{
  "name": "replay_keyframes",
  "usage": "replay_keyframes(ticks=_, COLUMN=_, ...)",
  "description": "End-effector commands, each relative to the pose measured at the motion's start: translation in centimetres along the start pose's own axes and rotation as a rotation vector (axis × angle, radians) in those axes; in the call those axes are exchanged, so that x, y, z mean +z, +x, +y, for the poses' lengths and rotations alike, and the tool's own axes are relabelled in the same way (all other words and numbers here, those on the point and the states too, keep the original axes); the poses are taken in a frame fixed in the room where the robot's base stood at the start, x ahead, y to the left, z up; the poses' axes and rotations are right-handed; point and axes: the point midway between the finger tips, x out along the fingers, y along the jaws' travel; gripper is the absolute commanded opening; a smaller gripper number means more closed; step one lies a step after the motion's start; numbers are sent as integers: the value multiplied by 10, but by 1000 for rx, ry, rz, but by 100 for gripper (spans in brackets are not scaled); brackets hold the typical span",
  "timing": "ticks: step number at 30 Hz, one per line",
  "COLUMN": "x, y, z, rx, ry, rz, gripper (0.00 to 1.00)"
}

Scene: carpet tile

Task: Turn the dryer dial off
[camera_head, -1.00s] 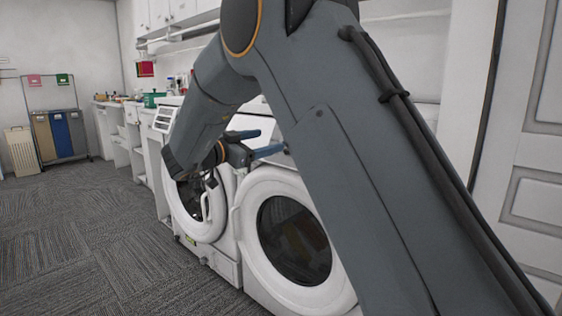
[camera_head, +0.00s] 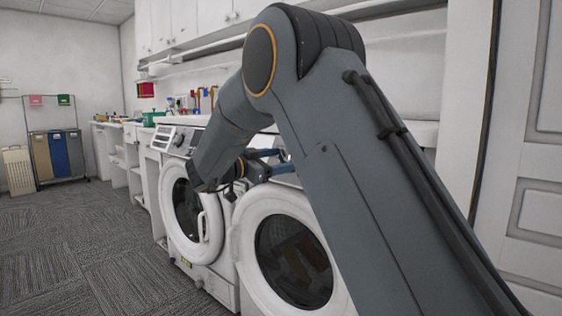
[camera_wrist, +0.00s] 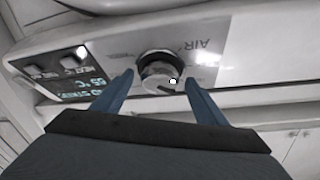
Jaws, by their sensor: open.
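In the wrist view a round dial (camera_wrist: 158,66) with a dark rim and pale face sits on a light control panel (camera_wrist: 222,50). The panel's lettering appears upside down. My gripper (camera_wrist: 158,82) is open, with one blue finger on each side of the dial. I cannot tell whether the fingers touch it. In the head view my gripper (camera_head: 273,161) points right at the top front of the right-hand white machine (camera_head: 238,238), which has a round dark-glass door. My arm hides that machine's panel and dial there.
A second white front-loader (camera_head: 211,258) stands to the left. A lit display (camera_wrist: 82,85) is beside the dial. Tan and blue bins (camera_head: 58,158) stand at the far left, and a cluttered counter (camera_head: 112,124) is at the back. The carpet in front is clear.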

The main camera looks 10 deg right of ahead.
Motion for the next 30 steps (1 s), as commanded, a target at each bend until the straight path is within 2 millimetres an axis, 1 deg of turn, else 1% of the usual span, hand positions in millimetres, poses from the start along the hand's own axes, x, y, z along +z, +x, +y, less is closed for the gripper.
replay_keyframes(ticks=4, x=0, y=0, z=0, rx=0, ry=0, rz=0, gripper=66)
replay_keyframes(ticks=8, x=0, y=0, z=0, rx=0, ry=0, rz=0, gripper=44)
replay_keyframes(ticks=9, x=0, y=0, z=0, rx=0, ry=0, rz=0, gripper=37)
replay_keyframes(ticks=11, x=0, y=0, z=0, rx=0, ry=0, rz=0, gripper=27)
replay_keyframes(ticks=12, x=0, y=0, z=0, rx=0, ry=0, rz=0, gripper=25)
replay_keyframes(ticks=17, x=0, y=0, z=0, rx=5, ry=7, rz=0, gripper=25)
replay_keyframes(ticks=22, x=0, y=0, z=0, rx=29, ry=50, rz=3, gripper=25)
replay_keyframes(ticks=30, x=0, y=0, z=-3, rx=113, ry=213, rz=11, gripper=25)
